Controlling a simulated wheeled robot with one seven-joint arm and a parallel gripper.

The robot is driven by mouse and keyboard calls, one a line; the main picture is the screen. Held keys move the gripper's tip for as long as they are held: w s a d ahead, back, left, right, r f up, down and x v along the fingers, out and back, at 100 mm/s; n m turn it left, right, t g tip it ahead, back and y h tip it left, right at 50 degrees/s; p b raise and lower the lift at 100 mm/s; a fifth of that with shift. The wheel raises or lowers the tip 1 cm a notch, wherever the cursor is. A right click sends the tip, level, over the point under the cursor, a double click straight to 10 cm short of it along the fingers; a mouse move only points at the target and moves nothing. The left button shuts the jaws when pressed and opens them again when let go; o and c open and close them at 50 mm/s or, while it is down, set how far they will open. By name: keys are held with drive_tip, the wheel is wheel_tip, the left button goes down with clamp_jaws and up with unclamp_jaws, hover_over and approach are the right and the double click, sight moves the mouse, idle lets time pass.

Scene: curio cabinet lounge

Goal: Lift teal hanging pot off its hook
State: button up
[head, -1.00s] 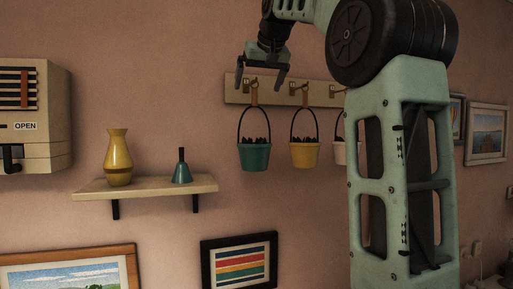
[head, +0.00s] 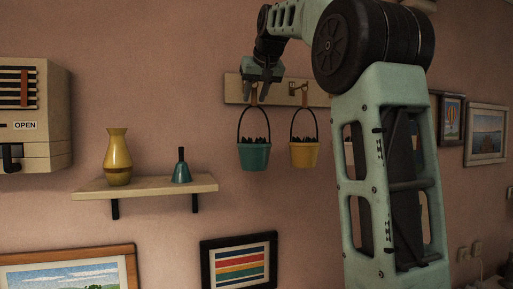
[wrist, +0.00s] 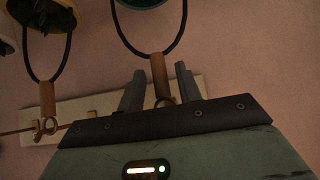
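The teal pot (head: 254,157) hangs upright below the wooden hook rail (head: 234,88) in the head view, its dark wire handle rising to a brown grip. In the wrist view, which shows the scene upside down, part of the teal pot is at the top edge (wrist: 142,3) and its brown grip (wrist: 159,76) lies between my fingers. My gripper (head: 257,97) is at the top of the handle, also seen in the wrist view (wrist: 161,72). Its fingers are apart, with gaps beside the grip. The teal pot's hook is mostly hidden by my gripper.
A yellow pot (head: 304,154) hangs close on the right. A wall shelf (head: 150,189) at lower left holds a yellow vase (head: 118,158) and a teal bell (head: 181,170). Wall below the teal pot is clear down to a striped picture (head: 238,262).

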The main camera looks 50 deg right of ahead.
clamp_jaws()
drive_tip(key=shift+r, duration=0.15)
drive_tip(key=shift+r, duration=0.55)
drive_tip(key=shift+s, duration=0.1)
drive_tip(key=shift+s+a+b, duration=0.35)
drive_tip(key=shift+s+a, duration=0.1)
drive_tip(key=shift+s, duration=0.25)
drive_tip(key=shift+s+a+b, duration=0.3)
drive_tip(key=shift+s+a, duration=0.15)
drive_tip(key=shift+s, duration=0.35)
drive_tip(key=shift+s+a+b, duration=0.45)
drive_tip(key=shift+s+a, duration=0.1)
drive_tip(key=shift+s, duration=0.3)
drive_tip(key=shift+s+a+b, duration=0.5)
drive_tip(key=shift+s, duration=0.3)
drive_tip(key=shift+s+a+b, duration=0.45)
drive_tip(key=shift+s+a, duration=0.1)
drive_tip(key=shift+s, duration=0.3)
